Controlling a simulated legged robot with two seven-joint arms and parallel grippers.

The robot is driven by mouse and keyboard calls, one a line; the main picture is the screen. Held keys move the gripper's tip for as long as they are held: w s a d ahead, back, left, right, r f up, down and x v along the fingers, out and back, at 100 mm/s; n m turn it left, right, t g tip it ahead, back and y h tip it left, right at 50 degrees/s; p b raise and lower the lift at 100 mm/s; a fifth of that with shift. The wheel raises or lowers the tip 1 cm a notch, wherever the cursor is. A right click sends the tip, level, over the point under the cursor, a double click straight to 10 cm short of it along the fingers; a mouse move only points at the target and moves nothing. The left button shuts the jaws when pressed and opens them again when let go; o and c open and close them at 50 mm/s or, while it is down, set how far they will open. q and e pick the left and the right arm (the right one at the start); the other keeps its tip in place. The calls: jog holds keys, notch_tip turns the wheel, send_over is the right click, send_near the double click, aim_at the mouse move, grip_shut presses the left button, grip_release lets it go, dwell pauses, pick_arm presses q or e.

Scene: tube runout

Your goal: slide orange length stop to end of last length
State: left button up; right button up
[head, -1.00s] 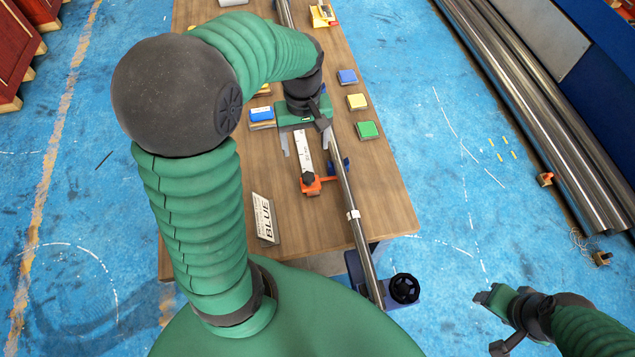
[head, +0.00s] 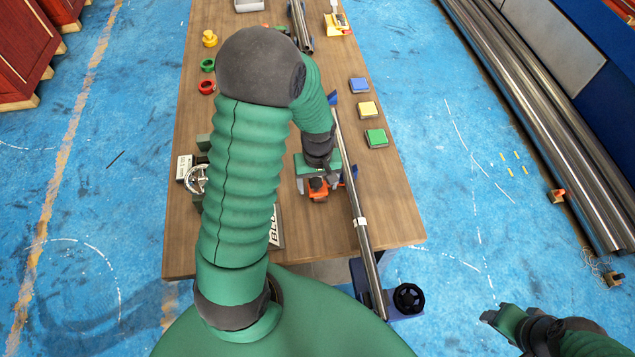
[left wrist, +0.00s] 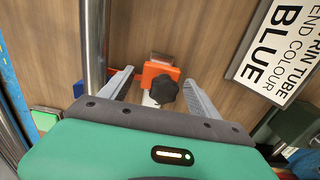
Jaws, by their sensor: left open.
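The orange length stop (head: 317,190) with its black knob sits on the wooden table, left of the steel tube (head: 361,227). In the left wrist view the orange stop (left wrist: 152,70) and its black knob lie between the two fingers. My left gripper (head: 318,184) is open around the stop, one finger on each side, with visible gaps. A pale strip under the stop is mostly hidden by the gripper. The steel tube (left wrist: 94,45) runs beside the left finger in the wrist view. My right gripper (head: 498,316) is off the table at lower right; its jaws are unclear.
A sign reading BLUE (left wrist: 277,45) stands near the stop, partly behind my arm in the head view. Blue (head: 359,85), yellow (head: 368,108) and green (head: 376,138) pads lie right of the tube. A blue stand with a black handwheel (head: 408,298) is at the table's front.

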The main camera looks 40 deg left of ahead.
pick_arm(q)
jog(key=shift+d, duration=0.15)
jog(key=c, duration=0.3)
jog(key=shift+a, duration=0.2)
jog(key=c, duration=1)
grip_shut()
